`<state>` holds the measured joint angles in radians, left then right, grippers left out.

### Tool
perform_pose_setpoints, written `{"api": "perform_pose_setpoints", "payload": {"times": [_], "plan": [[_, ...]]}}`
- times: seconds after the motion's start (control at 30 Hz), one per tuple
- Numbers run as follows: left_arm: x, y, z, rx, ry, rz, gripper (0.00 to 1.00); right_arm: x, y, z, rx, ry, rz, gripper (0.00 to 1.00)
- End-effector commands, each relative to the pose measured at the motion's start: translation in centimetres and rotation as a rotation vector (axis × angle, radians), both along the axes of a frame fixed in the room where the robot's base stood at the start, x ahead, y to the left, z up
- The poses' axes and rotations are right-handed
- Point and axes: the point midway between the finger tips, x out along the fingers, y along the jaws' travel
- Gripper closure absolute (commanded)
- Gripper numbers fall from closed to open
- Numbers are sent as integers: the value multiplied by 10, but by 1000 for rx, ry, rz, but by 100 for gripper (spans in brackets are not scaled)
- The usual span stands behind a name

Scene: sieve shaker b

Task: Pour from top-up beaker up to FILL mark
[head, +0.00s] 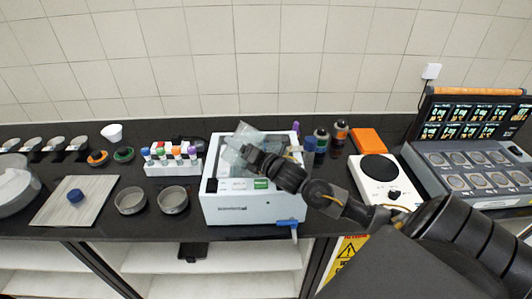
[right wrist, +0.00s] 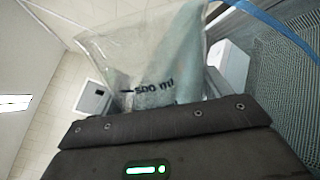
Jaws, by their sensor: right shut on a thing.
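My right gripper (head: 258,158) reaches in from the right and is shut on a clear beaker (head: 240,143), held above the white machine (head: 250,210). The beaker looks tilted. In the right wrist view the beaker (right wrist: 150,60) fills the upper middle, with dark "500 ml" lettering and a pale bluish tint inside; I cannot tell its liquid level. The machine has an open-looking top with a clear or grey interior, partly hidden by the beaker and gripper. I cannot make out a FILL mark or any stream of liquid. My left gripper is not in view.
A rack of coloured-cap bottles (head: 172,167) and two round sieves (head: 173,200) stand left of the machine. Dark bottles (head: 321,140), an orange box (head: 367,141) and a hotplate (head: 378,168) stand to the right. A blue tap (head: 288,222) juts from the machine's front.

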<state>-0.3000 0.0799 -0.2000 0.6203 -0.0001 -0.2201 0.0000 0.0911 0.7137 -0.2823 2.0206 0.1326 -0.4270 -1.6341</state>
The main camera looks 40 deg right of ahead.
Motion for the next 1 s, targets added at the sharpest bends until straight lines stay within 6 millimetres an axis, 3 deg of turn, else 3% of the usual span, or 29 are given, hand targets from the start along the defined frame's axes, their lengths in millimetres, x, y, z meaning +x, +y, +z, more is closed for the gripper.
{"api": "perform_pose_setpoints", "payload": {"times": [1.0], "plan": [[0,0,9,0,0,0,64,0,0,7,61,4,0,66]]}}
